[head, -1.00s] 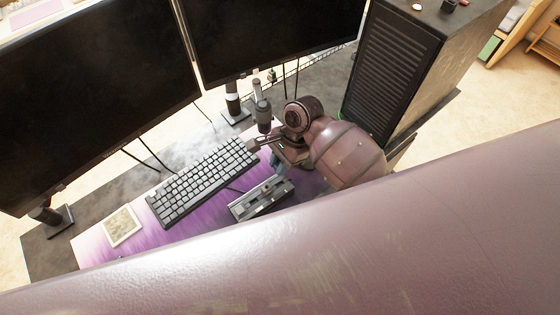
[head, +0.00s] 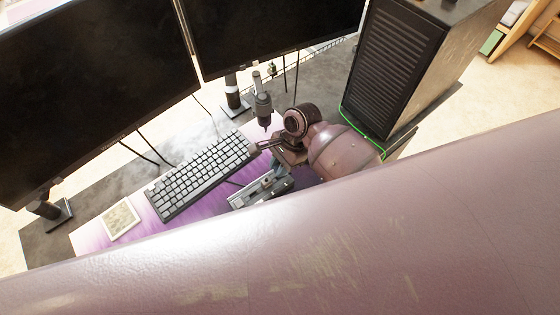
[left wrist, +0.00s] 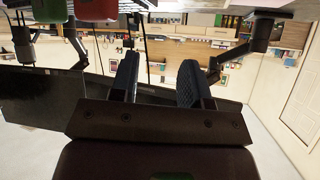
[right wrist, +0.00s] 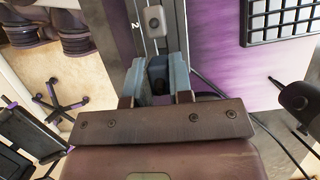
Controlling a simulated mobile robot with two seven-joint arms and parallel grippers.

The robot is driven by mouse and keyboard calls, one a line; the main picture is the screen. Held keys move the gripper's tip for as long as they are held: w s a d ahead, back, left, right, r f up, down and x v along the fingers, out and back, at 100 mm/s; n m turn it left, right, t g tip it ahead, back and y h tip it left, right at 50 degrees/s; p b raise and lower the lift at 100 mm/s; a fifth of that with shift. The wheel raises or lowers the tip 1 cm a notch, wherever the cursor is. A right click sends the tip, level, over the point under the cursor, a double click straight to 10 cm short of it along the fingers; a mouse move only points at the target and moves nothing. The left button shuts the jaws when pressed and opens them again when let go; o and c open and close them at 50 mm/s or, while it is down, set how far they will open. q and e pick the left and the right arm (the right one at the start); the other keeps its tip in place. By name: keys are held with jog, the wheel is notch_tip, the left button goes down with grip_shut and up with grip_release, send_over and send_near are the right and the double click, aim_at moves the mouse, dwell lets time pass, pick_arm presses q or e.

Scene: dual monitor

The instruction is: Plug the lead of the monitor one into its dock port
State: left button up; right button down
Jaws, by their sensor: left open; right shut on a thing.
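The grey dock (head: 245,199) lies on the purple desk mat in front of the keyboard, partly hidden behind my arm. In the right wrist view, the dock (right wrist: 140,30) runs up from the fingers, with a "2" on it. My right gripper (head: 277,167) is at the dock's right end. In the right wrist view its blue-grey fingers are shut on a small dark lead end (right wrist: 158,72). I cannot tell whether the end is in a port. Two black monitors (head: 90,90) (head: 265,35) stand behind; which is monitor one is unclear. My left gripper (left wrist: 158,75) is open and empty, away from the desk.
A keyboard (head: 200,172) lies left of the dock. A dark microphone (head: 263,105) stands behind my right gripper. A black computer tower (head: 385,75) stands at the right, with a green cable (head: 365,133) along its base. A framed square (head: 120,219) lies at the left.

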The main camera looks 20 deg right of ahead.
jog(key=shift+f, duration=0.4)
dwell(0.3)
jog(key=shift+p, duration=0.4)
dwell(1.2)
jog(key=shift+f, duration=0.55)
jog(key=shift+f+b, duration=0.3)
jog(key=shift+f, duration=0.5)
jog(key=c, duration=0.9)
grip_release()
jog(key=shift+c, duration=0.2)
